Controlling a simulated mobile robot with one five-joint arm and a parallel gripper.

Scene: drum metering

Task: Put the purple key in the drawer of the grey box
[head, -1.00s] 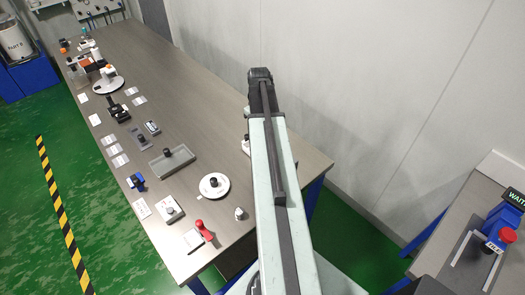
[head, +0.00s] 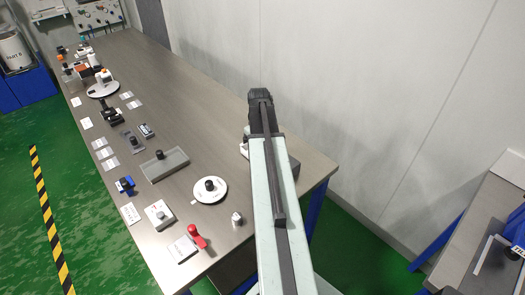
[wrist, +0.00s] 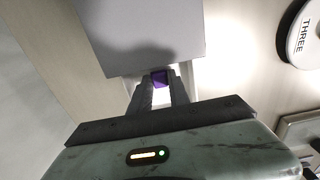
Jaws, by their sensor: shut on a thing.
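The purple key (wrist: 159,79) shows in the wrist view as a small purple piece between the fingertips of my gripper (wrist: 158,88), which is shut on it. A plain grey box (wrist: 140,30) fills the upper middle of the wrist view, just beyond the key. I cannot tell whether key and box touch, and the drawer cannot be made out. In the head view my gripper (head: 260,96) is over the right part of the table, its fingertips and the key hidden. A grey box-like thing (head: 293,168) is mostly hidden behind my arm there.
A white round dial (head: 210,197) stands left of my arm, and a disc marked THREE (wrist: 305,36) shows at the wrist view's right. A grey tray (head: 165,170), a red-handled thing (head: 196,236) and a small knob (head: 237,219) are on the table. A wall runs behind.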

